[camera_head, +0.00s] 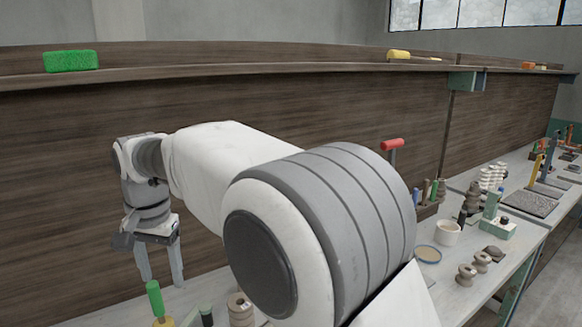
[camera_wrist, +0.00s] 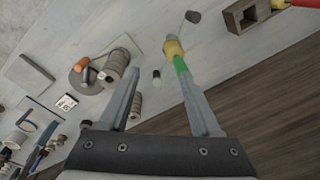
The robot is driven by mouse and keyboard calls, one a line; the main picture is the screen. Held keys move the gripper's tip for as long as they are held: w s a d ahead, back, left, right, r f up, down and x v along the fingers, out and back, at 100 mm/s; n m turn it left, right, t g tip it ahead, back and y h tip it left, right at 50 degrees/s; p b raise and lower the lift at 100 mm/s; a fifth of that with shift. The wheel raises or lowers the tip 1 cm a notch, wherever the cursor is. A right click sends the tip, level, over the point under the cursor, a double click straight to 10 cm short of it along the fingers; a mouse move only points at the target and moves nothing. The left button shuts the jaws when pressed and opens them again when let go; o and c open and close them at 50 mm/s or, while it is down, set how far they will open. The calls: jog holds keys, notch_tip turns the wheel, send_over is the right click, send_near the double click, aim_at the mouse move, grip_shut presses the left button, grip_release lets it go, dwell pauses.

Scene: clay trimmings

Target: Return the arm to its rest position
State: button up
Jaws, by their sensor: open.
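My arm reaches from the lower right across the head view, with its white and grey links large in the foreground. My gripper (camera_head: 160,279) hangs at the left, fingers pointing down, in front of the dark wooden panel. In the wrist view my gripper (camera_wrist: 160,92) is open, with nothing seen held between its fingers. A green-handled tool with a yellow part (camera_head: 156,300) stands just below the fingers in the head view. In the wrist view that tool (camera_wrist: 174,52) shows by the right finger; I cannot tell whether they touch.
A wooden shelf (camera_head: 250,70) runs behind the arm, with a green sponge (camera_head: 71,61) and a yellow sponge (camera_head: 398,54) on it. The workbench (camera_head: 505,265) holds a white cup (camera_head: 447,232), spools (camera_head: 466,275) and a red-handled tool (camera_head: 392,145). A spool (camera_head: 240,309) stands right of the gripper.

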jog(key=s+d+r+t, duration=0.1)
jog(key=d+r, duration=0.2)
jog(key=d, duration=0.9)
jog(key=s+d+r+t, duration=0.15)
jog(key=d+r, duration=0.25)
jog(key=d, duration=0.7)
jog(key=s+d+f+t, duration=0.1)
jog(key=s+d+f, duration=0.1)
jog(key=s+d, duration=0.4)
jog(key=s+d+f+n+t, duration=0.1)
jog(key=s+d+f, duration=0.2)
jog(key=s+d, duration=0.4)
jog(key=shift+d+h, duration=0.4)
jog(key=shift+d, duration=0.75)
jog(key=shift+s+d+f, duration=0.1)
jog(key=shift+s+f, duration=0.15)
jog(key=shift+f, duration=0.05)
jog(key=shift+c, duration=1.1)
jog(key=shift+a, duration=0.2)
